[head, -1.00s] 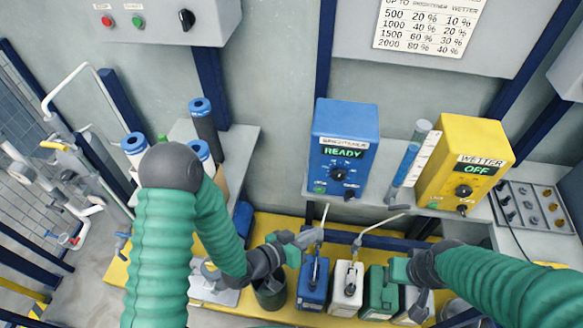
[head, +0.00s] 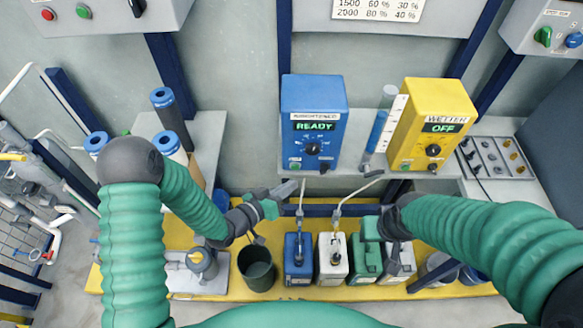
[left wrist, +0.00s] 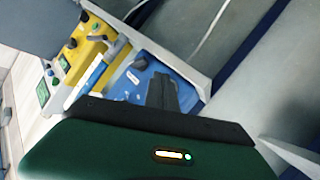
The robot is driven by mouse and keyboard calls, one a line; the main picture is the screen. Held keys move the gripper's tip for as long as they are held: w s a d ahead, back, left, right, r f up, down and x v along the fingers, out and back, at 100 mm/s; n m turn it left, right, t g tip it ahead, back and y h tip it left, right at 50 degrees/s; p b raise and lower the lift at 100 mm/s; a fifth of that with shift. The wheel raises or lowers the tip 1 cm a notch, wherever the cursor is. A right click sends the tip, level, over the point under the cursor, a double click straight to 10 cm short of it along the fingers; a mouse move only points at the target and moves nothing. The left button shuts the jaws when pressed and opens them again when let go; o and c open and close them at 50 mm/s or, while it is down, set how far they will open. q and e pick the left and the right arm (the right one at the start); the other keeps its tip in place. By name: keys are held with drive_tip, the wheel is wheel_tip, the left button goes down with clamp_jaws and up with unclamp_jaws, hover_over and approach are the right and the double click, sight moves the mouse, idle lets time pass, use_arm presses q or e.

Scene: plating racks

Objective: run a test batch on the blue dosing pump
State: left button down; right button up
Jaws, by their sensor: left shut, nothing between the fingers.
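The blue dosing pump (head: 312,100) stands on the grey shelf and its display reads READY. It has a dark knob and a green button on its lower front.
Blue, white and green canisters (head: 364,262) stand on the yellow platform (head: 230,287) below the shelf; thin hoses rise from the blue and white ones. A dark bucket (head: 257,268) is left of them. A clear tube with blue liquid (head: 377,130) stands between the pumps.

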sight(295, 167)
use_arm(q)
drive_tip(key=w, duration=0.1)
drive_tip(key=w+d, duration=0.1)
drive_tip(key=shift+w+d, duration=0.2)
drive_tip(key=shift+w, duration=0.1)
use_arm(e)
drive_tip(key=shift+d+f, duration=0.25)
drive_tip(key=shift+d, duration=0.5)
use_arm(q)
drive_tip(key=shift+a, duration=0.25)
use_arm(e)
drive_tip(key=shift+a, duration=0.3)
use_arm(q)
drive_tip(key=shift+d, duration=0.15)
use_arm(e)
drive_tip(key=shift+d, duration=0.2)
use_arm(q)
drive_tip(key=shift+w, duration=0.1)
use_arm(e)
drive_tip(key=shift+a, duration=0.1)
use_arm(q)
drive_tip(key=shift+w, duration=0.25)
